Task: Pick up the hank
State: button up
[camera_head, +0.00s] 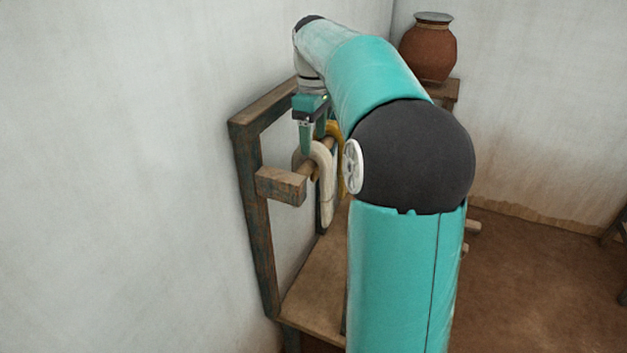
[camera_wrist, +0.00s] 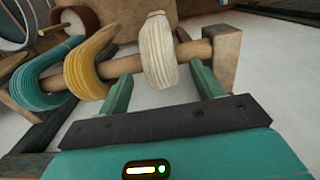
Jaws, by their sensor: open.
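The cream hank (camera_head: 326,195) hangs over a wooden bar near its blocky end; it also shows in the wrist view (camera_wrist: 157,48). A yellow hank (camera_wrist: 86,66) and a teal hank (camera_wrist: 40,80) hang farther along the same bar in the wrist view. My gripper (camera_head: 311,137) is above the bar at the cream hank, pointing down. In the wrist view my gripper (camera_wrist: 160,75) is open, with one finger on each side of the cream hank. The left finger lies between the cream and yellow hanks. Whether either finger touches yarn I cannot tell.
The wooden bar (camera_wrist: 124,65) ends in a square block (camera_wrist: 222,58) close to the right finger. The rack frame (camera_head: 253,190) stands near the white wall (camera_head: 120,150). A clay pot (camera_head: 428,50) stands on a wooden stand behind. My arm hides part of the rack.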

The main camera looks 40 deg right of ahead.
notch_tip(320, 180, down, 2)
jog(key=shift+f, duration=0.2)
jog(key=c, duration=1)
jog(key=shift+r, duration=0.15)
